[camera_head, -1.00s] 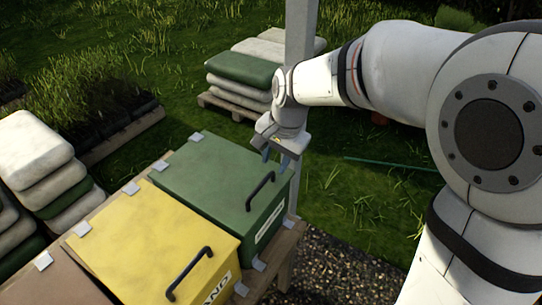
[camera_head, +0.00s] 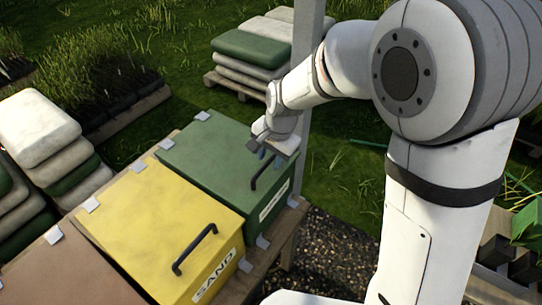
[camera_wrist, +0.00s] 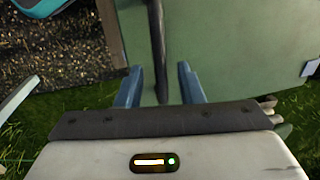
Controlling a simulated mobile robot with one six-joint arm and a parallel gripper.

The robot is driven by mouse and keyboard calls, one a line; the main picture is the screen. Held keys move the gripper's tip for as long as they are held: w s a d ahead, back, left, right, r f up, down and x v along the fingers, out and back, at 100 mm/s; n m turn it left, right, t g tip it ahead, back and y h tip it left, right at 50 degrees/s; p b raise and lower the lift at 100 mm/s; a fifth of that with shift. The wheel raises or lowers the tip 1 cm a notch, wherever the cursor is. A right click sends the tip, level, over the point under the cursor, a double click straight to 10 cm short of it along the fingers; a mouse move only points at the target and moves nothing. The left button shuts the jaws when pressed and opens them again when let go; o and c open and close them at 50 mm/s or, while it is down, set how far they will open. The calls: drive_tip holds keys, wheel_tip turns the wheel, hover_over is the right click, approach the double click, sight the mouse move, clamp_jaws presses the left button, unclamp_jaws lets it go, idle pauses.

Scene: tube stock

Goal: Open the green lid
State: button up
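The green lid (camera_head: 212,150) lies closed on the box at the far end of the row of boxes in the head view. Its dark bar handle (camera_head: 256,181) is partly hidden behind my gripper (camera_head: 269,158). My gripper is over the lid at the handle's upper end. In the wrist view, the green lid (camera_wrist: 215,40) fills the upper middle and right. The dark handle (camera_wrist: 158,45) runs down between the two blue fingers of my gripper (camera_wrist: 160,85). The fingers are apart, with a gap on each side of the handle. I cannot tell their depth relative to it.
A yellow box (camera_head: 160,225) labelled SAND stands beside the green one, and a brown box (camera_head: 65,272) is at the lower left. A grey post (camera_head: 305,70) rises close behind my gripper. Stacked sacks (camera_head: 250,48) lie on a pallet behind.

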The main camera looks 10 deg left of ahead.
clamp_jaws()
drive_tip(key=shift+d, duration=0.1)
idle(0.3)
